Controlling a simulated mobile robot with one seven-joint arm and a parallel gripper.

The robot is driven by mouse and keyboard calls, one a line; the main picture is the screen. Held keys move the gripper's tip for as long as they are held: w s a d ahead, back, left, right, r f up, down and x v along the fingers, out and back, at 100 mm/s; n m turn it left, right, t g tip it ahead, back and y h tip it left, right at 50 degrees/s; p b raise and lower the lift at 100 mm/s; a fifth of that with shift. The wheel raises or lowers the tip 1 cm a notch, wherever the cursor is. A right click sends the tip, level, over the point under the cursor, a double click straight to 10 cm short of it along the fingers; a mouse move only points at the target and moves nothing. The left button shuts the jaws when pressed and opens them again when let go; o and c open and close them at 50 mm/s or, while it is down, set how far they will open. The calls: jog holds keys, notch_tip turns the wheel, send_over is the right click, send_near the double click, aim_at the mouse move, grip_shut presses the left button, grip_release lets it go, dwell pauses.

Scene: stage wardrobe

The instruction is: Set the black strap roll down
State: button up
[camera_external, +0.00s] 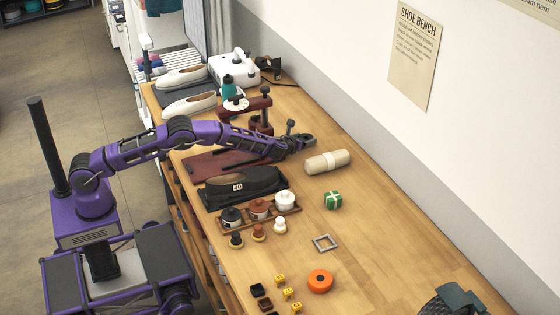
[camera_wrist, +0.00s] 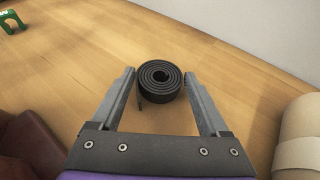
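The black strap roll (camera_wrist: 160,80) is a coiled flat strap, seen from above in the wrist view with a short loose end at its left. It sits between the fingertips of my gripper (camera_wrist: 160,82), which appear to press on it from both sides. In the external view my gripper (camera_external: 308,141) is over the wooden bench (camera_external: 385,215), left of and beyond a cream roll (camera_external: 327,162). The strap roll is small and dark there, hard to tell from the fingers. I cannot tell whether its underside touches the bench.
The cream roll (camera_wrist: 301,140) is close on the right in the wrist view. A green item (camera_external: 333,200), a square metal frame (camera_external: 325,242) and an orange ring (camera_external: 320,281) lie nearer. A dark red stand (camera_external: 259,110) is behind my wrist. Bare wood surrounds the fingertips.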

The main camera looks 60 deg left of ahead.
jog(key=shift+o, duration=1.3)
jog(key=shift+r, duration=0.2)
jog(key=v, duration=1.2)
jog(key=shift+f, duration=0.1)
